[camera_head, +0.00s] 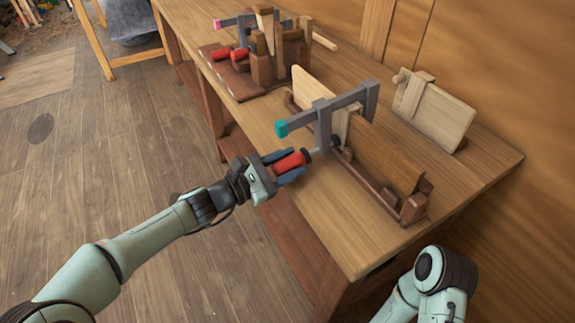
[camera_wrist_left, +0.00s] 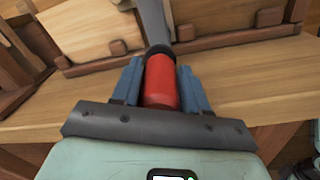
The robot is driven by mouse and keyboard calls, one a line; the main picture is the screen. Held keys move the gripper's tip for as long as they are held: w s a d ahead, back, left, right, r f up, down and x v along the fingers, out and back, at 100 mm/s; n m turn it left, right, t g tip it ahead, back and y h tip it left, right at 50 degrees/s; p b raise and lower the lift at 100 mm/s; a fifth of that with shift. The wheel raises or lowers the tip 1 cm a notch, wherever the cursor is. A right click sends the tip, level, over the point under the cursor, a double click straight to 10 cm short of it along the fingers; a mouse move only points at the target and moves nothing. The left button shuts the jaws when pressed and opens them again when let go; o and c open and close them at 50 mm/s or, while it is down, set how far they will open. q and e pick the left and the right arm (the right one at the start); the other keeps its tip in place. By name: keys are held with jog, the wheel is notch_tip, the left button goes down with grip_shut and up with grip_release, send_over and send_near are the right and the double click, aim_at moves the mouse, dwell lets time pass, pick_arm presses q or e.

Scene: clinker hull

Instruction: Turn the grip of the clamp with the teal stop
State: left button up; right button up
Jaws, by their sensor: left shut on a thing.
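The clamp with the teal stop (camera_head: 281,128) is a grey bar clamp (camera_head: 345,102) set over boards on the workbench. Its red grip (camera_head: 289,162) points toward me and to the left. My left gripper (camera_head: 287,168) is shut on the red grip, one finger on each side. In the left wrist view the red grip (camera_wrist_left: 161,82) lies between the blue fingers (camera_wrist_left: 160,88), with a dark collar at its far end and the grey clamp behind. The right arm shows only in part at the lower right; its gripper is out of view.
A second clamp with a pink stop (camera_head: 217,24) and red grips (camera_head: 239,54) stands on a wooden base farther back. A pale board (camera_head: 432,112) leans at the right by the wall. The bench front (camera_head: 335,240) is clear.

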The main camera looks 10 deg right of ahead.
aim_at(274, 170)
pick_arm(q)
jog(key=shift+a+f, duration=0.1)
jog(key=o, duration=1)
jog(key=p+v, duration=0.1)
jog(key=v, duration=0.8)
jog(key=shift+p+v, duration=0.5)
jog(key=shift+v, duration=1.75)
pick_arm(e)
jog(key=shift+w+a+r+t, duration=0.1)
jog(key=shift+w+a+r, duration=0.1)
jog(key=shift+r, duration=0.3)
jog(key=shift+w+a+r+t, duration=0.1)
jog(key=shift+a+r, duration=0.05)
jog(key=shift+r, duration=0.35)
jog(key=shift+w+a+r+t, duration=0.1)
jog(key=shift+w+a+r, duration=0.1)
jog(key=shift+r, duration=0.3)
